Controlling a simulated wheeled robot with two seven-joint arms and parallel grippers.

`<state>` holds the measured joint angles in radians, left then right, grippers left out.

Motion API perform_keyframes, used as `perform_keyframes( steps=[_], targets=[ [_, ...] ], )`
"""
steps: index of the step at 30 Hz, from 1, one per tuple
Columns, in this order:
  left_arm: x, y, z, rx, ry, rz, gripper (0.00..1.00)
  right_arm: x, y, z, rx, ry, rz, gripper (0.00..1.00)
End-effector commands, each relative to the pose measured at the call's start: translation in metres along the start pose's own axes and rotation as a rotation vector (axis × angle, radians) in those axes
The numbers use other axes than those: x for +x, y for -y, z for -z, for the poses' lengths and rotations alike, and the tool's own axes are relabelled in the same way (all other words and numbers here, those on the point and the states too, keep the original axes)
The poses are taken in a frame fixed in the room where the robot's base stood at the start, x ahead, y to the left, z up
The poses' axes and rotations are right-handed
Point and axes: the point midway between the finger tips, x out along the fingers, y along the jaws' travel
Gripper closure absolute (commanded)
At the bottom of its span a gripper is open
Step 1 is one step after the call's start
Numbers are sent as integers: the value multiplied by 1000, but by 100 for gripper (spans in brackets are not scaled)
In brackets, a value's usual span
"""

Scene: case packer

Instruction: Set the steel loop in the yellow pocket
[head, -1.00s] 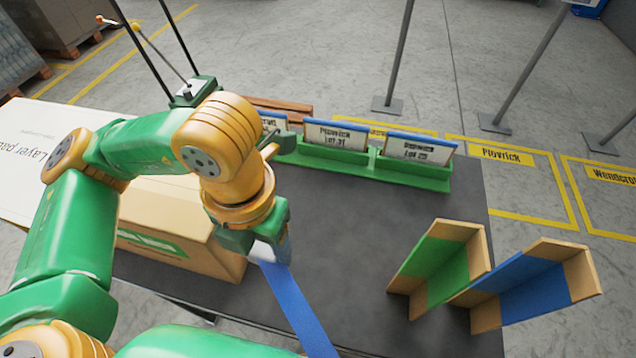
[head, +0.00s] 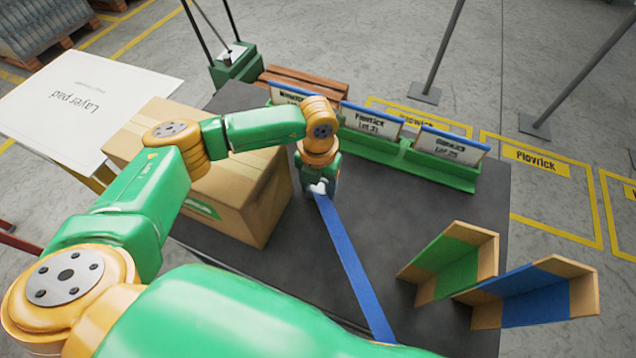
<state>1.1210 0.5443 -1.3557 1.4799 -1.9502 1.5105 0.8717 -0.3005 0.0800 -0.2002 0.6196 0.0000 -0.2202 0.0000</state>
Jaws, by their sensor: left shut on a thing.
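My left gripper (head: 319,187) points down over the dark table, just right of the cardboard box. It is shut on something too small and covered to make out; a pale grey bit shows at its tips. A blue strip (head: 352,262) runs from just under the gripper toward the table's near edge; I cannot tell whether it touches the gripper. I cannot make out a steel loop or a yellow pocket. My right gripper is not in view.
The cardboard box (head: 222,200) stands left of the gripper. A green holder (head: 450,176) with several blue-topped signs lines the far edge. Green (head: 445,255) and blue (head: 535,301) corner pieces stand at right. The table's middle (head: 400,220) is clear.

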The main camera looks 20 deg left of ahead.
Motion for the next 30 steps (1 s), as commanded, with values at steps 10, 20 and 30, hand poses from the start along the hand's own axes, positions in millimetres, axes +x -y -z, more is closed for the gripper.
perform_keyframes(
  steps=[10,20,30],
  targets=[
    [3,0,0,-1,0,0,19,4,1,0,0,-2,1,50],
    [0,0,0,-1,0,1,8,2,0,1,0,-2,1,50],
    [-75,0,-1,1,7,2,8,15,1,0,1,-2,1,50]
  ],
)
